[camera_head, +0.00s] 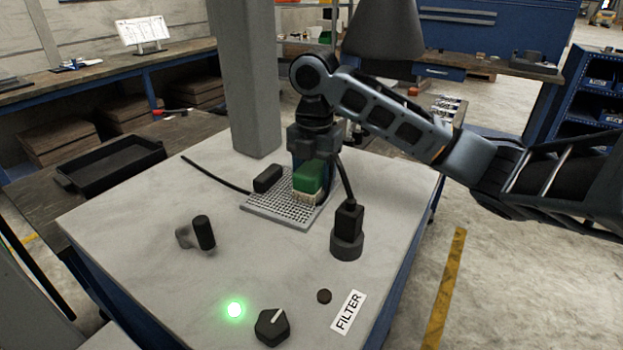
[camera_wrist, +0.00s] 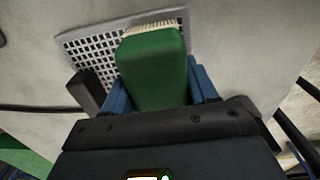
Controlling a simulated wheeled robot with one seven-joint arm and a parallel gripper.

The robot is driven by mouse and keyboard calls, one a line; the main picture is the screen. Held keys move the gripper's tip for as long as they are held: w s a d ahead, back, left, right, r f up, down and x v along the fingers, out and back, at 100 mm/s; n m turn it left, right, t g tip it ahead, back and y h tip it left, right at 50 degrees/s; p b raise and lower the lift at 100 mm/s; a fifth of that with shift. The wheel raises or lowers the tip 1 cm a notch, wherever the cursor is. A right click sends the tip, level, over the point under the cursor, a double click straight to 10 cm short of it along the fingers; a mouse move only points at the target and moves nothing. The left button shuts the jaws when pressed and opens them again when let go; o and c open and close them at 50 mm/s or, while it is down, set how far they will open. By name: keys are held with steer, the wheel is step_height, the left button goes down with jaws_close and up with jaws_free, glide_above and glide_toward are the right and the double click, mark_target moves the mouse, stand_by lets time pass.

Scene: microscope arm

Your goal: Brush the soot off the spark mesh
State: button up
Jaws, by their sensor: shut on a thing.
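The spark mesh (camera_head: 268,211) is a grey perforated plate lying flat on the pale top of the cabinet. It also shows in the wrist view (camera_wrist: 88,50). My gripper (camera_head: 309,165) is shut on a green brush (camera_head: 308,176) and stands over the right part of the mesh. In the wrist view the brush (camera_wrist: 155,68) has pale bristles at its far end, over the mesh. The bristles look to be at the mesh surface, but I cannot tell if they touch. I see no clear soot on the bare part of the mesh.
A black block (camera_head: 267,178) sits at the mesh's back left, by a cable. A black plug stands in a round socket (camera_head: 347,243) to the right. A black-handled lever (camera_head: 203,233), lit green lamp (camera_head: 234,309), dark knob (camera_head: 272,327) and FILTER label (camera_head: 348,312) are nearer. A grey post (camera_head: 246,80) rises behind.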

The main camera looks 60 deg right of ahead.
mark_target(302, 177)
steer(key=shift+a, duration=0.15)
steer(key=shift+s+a+f+p, duration=0.15)
steer(key=shift+a+p, duration=0.25)
steer(key=shift+a, duration=0.75)
steer(key=shift+s+a+p, duration=0.15)
steer(key=shift+a+p, duration=0.45)
steer(key=shift+a, duration=0.65)
step_height(302, 177, up, 6)
steer(key=p, duration=0.4)
steer(key=shift+f+p, duration=0.25)
steer(key=shift+p, duration=0.15)
